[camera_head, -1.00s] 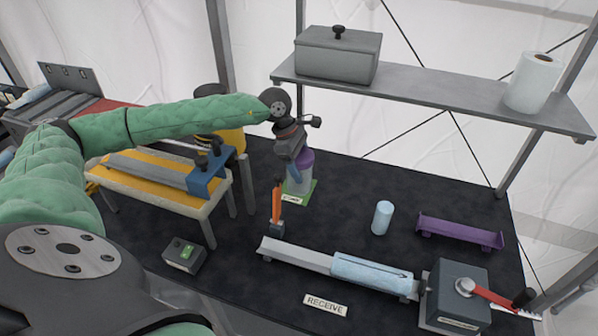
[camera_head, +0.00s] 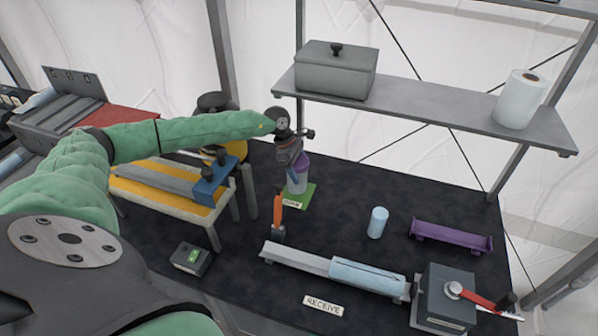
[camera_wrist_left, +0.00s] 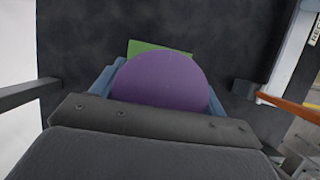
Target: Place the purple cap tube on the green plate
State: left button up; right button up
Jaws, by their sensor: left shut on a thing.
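The tube with a purple cap (camera_head: 303,161) and pale body stands about upright at the green plate (camera_head: 306,198). Its lower end overlaps the plate in the head view; I cannot tell whether it touches the plate. My left gripper (camera_head: 294,172) is shut on the tube, its fingers on either side below the cap. In the left wrist view the round purple cap (camera_wrist_left: 160,82) fills the space between the blue fingers, and a strip of the green plate (camera_wrist_left: 150,47) shows behind it. The gripper partly hides the tube. My right gripper is not in view.
An orange-handled tool (camera_head: 278,214) stands upright just in front of the plate. A light blue cylinder (camera_head: 377,222) and a purple cradle (camera_head: 450,236) are to the right. A grey rail (camera_head: 296,257) lies in front. A shelf (camera_head: 430,108) hangs over the back right.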

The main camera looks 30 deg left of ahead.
pick_arm(q)
notch_tip(320, 180, down, 2)
jog(key=shift+f+p, duration=0.15)
jog(key=shift+p, duration=0.75)
jog(key=shift+f, duration=0.15)
jog(key=shift+f+b, duration=0.15)
jog(key=shift+b, duration=0.2)
jog(key=o, duration=1)
jog(key=shift+c, duration=0.2)
